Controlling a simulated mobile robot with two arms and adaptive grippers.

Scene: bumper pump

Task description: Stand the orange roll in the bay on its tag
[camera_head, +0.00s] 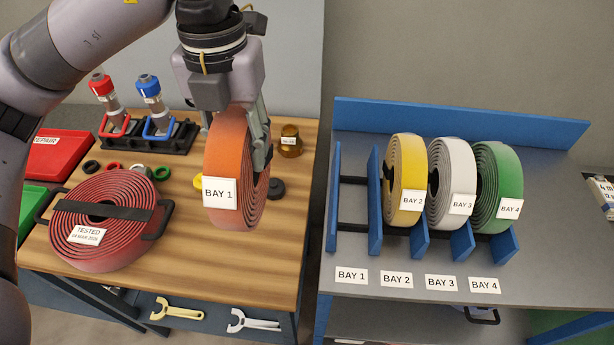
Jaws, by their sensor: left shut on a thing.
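The orange roll (225,150) is a coiled hose with a white tag reading BAY 1. My left gripper (257,150) is shut on its upper part and holds it upright above the wooden bench. The blue rack (375,205) stands on the grey table to the right. Its leftmost bay (352,205) is empty, behind the BAY 1 label (351,276). The yellow roll (408,170), white roll (450,180) and green roll (500,180) stand in the bays to its right, tagged BAY 2, BAY 3 and BAY 4. My right gripper is not in view.
A red roll (105,225) tagged TESTED lies flat on the wooden bench (240,265). Red and blue nozzles (150,100) stand in a black holder behind it. Small rings and a brown jar (290,141) are near the orange roll. A gap separates bench and grey table.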

